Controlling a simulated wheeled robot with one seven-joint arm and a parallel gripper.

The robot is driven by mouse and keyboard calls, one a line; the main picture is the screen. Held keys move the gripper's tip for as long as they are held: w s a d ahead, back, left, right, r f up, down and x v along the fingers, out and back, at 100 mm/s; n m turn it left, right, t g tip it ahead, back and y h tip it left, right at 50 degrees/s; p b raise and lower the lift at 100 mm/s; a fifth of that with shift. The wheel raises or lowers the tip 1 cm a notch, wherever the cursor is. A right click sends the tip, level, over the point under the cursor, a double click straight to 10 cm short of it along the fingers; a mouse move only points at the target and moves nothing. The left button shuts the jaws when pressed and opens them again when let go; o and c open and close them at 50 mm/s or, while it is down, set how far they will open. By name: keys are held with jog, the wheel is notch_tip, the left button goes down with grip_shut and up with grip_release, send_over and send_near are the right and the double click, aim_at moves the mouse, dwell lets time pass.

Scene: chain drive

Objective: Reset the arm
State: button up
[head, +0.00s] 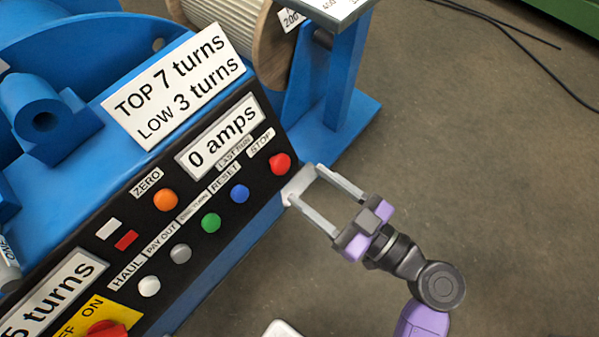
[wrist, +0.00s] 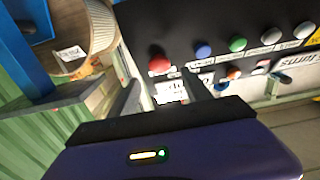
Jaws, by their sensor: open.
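My gripper (head: 304,183) is open and empty in the head view, at the right end of the black control panel (head: 262,178). Its two fingers point up and left toward the panel's end, below the red STOP button (head: 280,164). I cannot tell whether a fingertip touches the panel. In the wrist view the fingers of my gripper (wrist: 163,92) stand apart, with the red button (wrist: 159,63) just past them. My purple and dark arm reaches in from the lower right of the head view.
The panel carries a blue button (head: 240,193), a green button (head: 211,223), an orange button (head: 165,200) and a "0 amps" display (head: 222,136). A rope drum (head: 235,35) stands behind, beside a blue post (head: 343,70). Open floor (head: 480,150) lies to the right, with black cables (head: 530,55).

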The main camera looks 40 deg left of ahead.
jog(key=shift+s+d, duration=0.1)
jog(key=shift+d, duration=1.05)
